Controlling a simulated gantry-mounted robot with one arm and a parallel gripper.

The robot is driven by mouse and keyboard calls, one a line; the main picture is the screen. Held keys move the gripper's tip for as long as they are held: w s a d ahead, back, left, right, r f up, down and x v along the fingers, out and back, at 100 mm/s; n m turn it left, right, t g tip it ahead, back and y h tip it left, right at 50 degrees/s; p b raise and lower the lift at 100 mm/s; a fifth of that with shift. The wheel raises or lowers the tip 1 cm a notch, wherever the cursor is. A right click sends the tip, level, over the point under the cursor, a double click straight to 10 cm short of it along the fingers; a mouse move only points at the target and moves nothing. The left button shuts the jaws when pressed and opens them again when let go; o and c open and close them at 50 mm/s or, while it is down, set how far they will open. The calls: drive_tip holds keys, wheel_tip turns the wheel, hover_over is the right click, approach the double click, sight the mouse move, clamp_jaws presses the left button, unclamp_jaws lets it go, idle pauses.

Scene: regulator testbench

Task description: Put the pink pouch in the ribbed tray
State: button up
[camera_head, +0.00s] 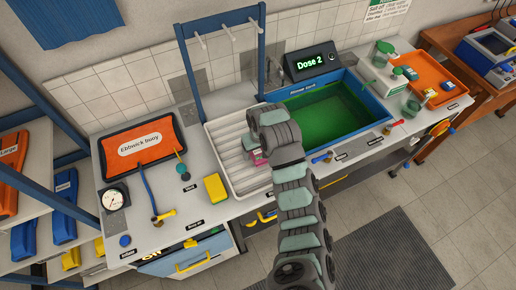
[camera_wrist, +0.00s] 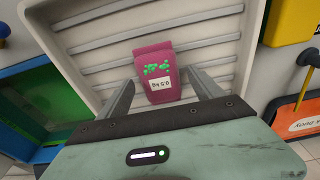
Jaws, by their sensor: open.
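The pink pouch (camera_wrist: 156,72) has green marks and a white label and sits over the ribbed floor of the white ribbed tray (camera_wrist: 84,22), inside its rim in the wrist view. The head view shows the ribbed tray (camera_head: 222,140) left of the sink, with a small bit of the pouch (camera_head: 257,157) beside my arm. My gripper (camera_wrist: 161,82) is open, with one finger on each side of the pouch and gaps between. The pouch's lower end lies close to my gripper body. My arm hides part of the tray and most of the pouch in the head view.
A blue-rimmed green sink (camera_head: 335,110) adjoins the tray on the right. A blue rack frame (camera_head: 187,75) with hanging pegs rises behind the tray.

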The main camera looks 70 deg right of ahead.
sight(260, 156)
wheel_tip(260, 156, up, 12)
drive_tip(key=s+a+p, duration=0.1)
drive_tip(key=p, duration=0.1)
drive_tip(key=shift+s+p, duration=0.15)
drive_tip(key=shift+p, duration=0.2)
drive_tip(key=shift+a, duration=0.1)
